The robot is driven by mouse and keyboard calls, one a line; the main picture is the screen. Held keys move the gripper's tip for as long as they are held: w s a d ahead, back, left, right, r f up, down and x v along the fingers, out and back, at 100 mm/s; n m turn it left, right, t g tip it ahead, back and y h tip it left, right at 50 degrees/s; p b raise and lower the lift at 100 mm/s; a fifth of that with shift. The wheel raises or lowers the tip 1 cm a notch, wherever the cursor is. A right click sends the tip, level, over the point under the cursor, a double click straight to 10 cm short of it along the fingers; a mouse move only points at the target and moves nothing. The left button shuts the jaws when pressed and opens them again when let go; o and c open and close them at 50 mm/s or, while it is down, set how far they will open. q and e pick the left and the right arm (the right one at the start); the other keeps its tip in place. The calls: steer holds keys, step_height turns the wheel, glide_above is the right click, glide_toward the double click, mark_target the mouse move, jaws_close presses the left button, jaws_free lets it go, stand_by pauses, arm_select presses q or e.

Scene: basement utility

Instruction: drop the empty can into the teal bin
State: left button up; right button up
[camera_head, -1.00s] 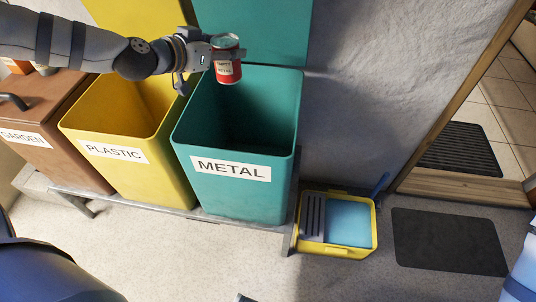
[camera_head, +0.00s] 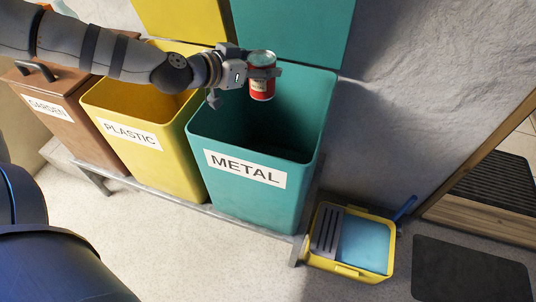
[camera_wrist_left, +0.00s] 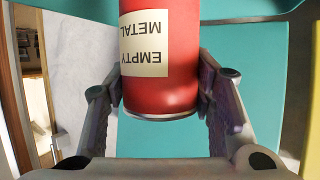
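The empty can (camera_head: 262,88) is red with a cream label and a grey top. My left gripper (camera_head: 266,72) is shut on it and holds it upright above the opening of the teal bin. In the left wrist view the can (camera_wrist_left: 165,85) sits between both fingers, its label reading "EMPTY METAL" upside down. The teal bin (camera_head: 245,200) is labelled METAL, and its lid (camera_head: 290,30) stands open behind. Its inside looks dark and its floor is hidden. My right gripper is not in view.
The yellow PLASTIC bin (camera_head: 165,165) stands open just left of the teal bin. The brown GARDEN bin (camera_head: 75,125) is further left with its lid down. A yellow mop bucket (camera_head: 345,271) is on the floor at right, near a dark mat (camera_head: 470,272).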

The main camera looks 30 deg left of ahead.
arm_select(q)
steer(key=o, duration=0.5)
steer(key=shift+c, duration=0.2)
steer(key=shift+r, duration=0.1)
step_height(320, 180, up, 10)
steer(key=shift+f, duration=0.1)
stand_by(0.3)
